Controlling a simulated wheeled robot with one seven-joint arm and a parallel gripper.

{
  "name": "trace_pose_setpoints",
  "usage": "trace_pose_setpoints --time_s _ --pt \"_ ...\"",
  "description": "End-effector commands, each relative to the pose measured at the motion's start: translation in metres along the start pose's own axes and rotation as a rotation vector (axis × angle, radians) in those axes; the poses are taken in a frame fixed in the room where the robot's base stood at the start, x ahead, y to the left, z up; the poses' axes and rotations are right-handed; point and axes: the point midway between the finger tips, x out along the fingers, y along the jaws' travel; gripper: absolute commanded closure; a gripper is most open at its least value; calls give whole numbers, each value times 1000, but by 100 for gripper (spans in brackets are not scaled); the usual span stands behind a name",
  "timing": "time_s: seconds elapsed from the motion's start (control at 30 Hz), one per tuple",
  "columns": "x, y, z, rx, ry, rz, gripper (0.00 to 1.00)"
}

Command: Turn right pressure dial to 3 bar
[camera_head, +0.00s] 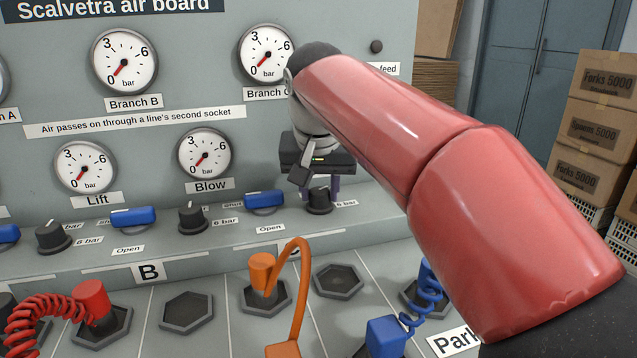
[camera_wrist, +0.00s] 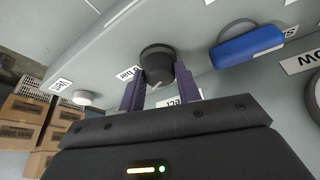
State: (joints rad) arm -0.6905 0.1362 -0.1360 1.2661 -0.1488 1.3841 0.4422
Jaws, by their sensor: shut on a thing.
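The rightmost black pressure dial (camera_head: 319,201) sits on the sloped ledge of the grey air board, with a "6 bar" label beside it. My gripper (camera_head: 320,190) points down at it and is shut on it. In the wrist view the dial (camera_wrist: 157,62) sits between the two purple fingers of my gripper (camera_wrist: 160,88). The dial's pointer mark is hidden, so I cannot tell its setting. The Blow gauge (camera_head: 205,155) and Branch C gauge (camera_head: 267,54) both have their needles near 0. Any gauge directly above the held dial is hidden behind my arm.
A blue lever (camera_head: 265,202) is just left of the held dial, and another black dial (camera_head: 192,218) is further left. Below are hexagonal sockets, an orange plug (camera_head: 262,272) with its hose, and a blue coiled hose (camera_head: 425,290). Cardboard boxes (camera_head: 597,130) stand at the right.

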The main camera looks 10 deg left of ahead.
Motion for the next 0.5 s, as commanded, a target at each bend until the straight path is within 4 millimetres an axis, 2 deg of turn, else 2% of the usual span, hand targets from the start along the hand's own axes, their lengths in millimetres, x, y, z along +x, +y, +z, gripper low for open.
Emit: trace_pose_setpoints --time_s 0.5 --pt "0 4 -1 -448 0 -189 89"
